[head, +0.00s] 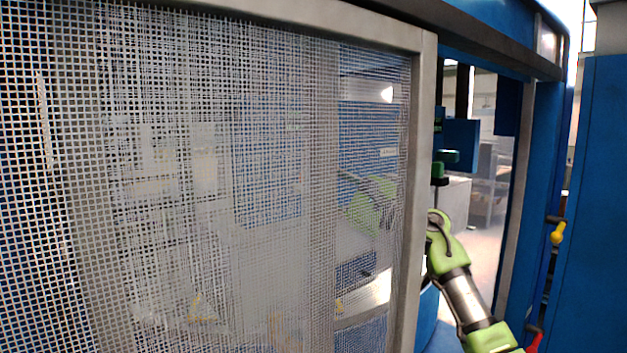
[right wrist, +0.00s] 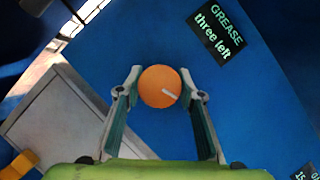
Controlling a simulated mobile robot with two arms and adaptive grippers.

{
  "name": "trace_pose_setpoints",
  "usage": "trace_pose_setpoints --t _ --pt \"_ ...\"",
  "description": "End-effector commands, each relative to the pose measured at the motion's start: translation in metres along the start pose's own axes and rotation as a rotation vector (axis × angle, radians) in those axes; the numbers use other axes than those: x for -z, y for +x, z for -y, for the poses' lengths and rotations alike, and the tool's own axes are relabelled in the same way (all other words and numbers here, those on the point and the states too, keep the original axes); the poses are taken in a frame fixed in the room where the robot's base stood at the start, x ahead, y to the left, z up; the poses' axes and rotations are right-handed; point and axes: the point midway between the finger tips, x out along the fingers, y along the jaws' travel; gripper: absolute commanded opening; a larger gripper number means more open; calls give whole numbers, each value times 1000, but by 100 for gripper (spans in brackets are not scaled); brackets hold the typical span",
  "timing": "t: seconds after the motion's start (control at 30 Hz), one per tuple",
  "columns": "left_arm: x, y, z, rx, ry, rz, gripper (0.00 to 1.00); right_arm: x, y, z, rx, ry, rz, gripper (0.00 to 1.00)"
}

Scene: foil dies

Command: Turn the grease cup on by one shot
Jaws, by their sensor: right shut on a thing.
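The grease cup shows in the right wrist view as a round orange cap (right wrist: 153,81) in front of a blue panel. A short white mark on it runs from near its middle toward the right and slightly down. My right gripper (right wrist: 164,92) is shut on the cap, with one finger on its left and one on its right. A black label (right wrist: 218,32) at the upper right reads "GREASE three left". In the head view my right arm passes through an opening, and its green wrist (head: 372,206) shows only dimly behind mesh. The cup cannot be made out there. My left gripper is not in view.
A grey-framed mesh guard (head: 424,130) covers most of the head view. The opening lies to its right, bounded by a blue post (head: 545,170). A yellow-handled valve (head: 558,233) and a red handle (head: 534,342) sit at the right. A second label (right wrist: 306,173) is cut off.

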Motion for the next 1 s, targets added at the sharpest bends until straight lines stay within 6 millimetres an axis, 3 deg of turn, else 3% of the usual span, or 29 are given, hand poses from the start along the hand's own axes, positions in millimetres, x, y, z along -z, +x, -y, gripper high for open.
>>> trace_pose_setpoints --t 0.53,1.0 --pt "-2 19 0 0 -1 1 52 0 -1 0 106 234 7 13" --pt "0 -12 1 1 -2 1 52 -2 1 3 223 506 13 13"
